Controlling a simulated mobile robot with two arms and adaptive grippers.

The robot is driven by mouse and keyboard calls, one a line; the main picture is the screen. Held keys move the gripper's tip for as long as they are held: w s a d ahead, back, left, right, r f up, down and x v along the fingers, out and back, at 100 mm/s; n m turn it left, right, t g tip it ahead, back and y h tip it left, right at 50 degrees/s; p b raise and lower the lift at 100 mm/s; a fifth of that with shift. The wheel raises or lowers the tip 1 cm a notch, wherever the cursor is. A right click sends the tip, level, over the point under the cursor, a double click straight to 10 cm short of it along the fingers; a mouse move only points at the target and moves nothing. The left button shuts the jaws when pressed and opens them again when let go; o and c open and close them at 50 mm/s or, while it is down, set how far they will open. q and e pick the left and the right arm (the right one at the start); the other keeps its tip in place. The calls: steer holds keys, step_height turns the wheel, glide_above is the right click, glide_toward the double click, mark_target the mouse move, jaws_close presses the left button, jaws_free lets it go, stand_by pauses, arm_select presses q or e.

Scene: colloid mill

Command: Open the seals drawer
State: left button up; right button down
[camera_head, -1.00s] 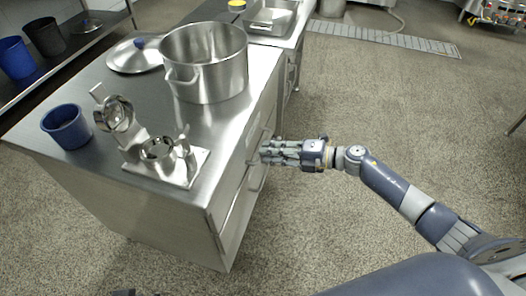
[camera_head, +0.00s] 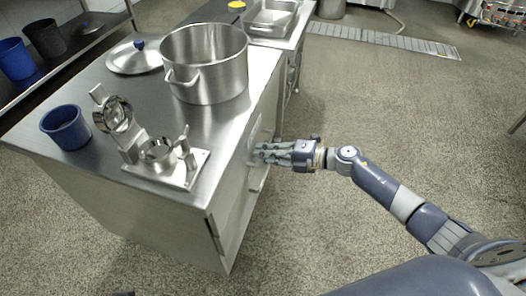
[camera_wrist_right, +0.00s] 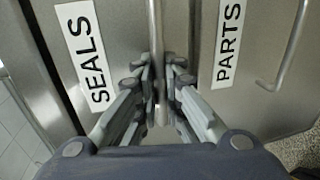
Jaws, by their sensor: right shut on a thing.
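The cabinet's side holds the seals drawer (camera_wrist_right: 117,50), marked by a white SEALS label (camera_wrist_right: 85,55) in the right wrist view. Its bar handle (camera_wrist_right: 157,30) runs between the fingers of my right gripper (camera_wrist_right: 160,85), which is shut on it. In the head view, my right gripper (camera_head: 256,153) reaches the cabinet front (camera_head: 236,205) from the right, and its fingers hide the handle. The drawer front looks flush with the cabinet. My left gripper is not in view.
The parts drawer (camera_wrist_right: 258,75), with its own handle (camera_wrist_right: 287,55), is beside the seals drawer in the wrist view. On the cabinet top stand a large pot (camera_head: 207,75), a lid (camera_head: 128,60), a blue cup (camera_head: 66,128) and a steel device (camera_head: 165,160). The floor at right is clear.

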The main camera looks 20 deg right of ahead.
steer(key=f+v, duration=0.2)
steer(key=v, duration=1)
steer(key=d+f+p+v, duration=0.1)
steer(key=f+v, duration=0.2)
steer(key=v, duration=0.9)
steer(key=shift+s+d+r, duration=0.15)
steer(key=shift+s+d, duration=0.1)
steer(key=shift+s, duration=0.2)
steer(key=c, duration=2)
jaws_free()
steer(key=shift+o, duration=0.2)
steer(key=v, duration=1.2)
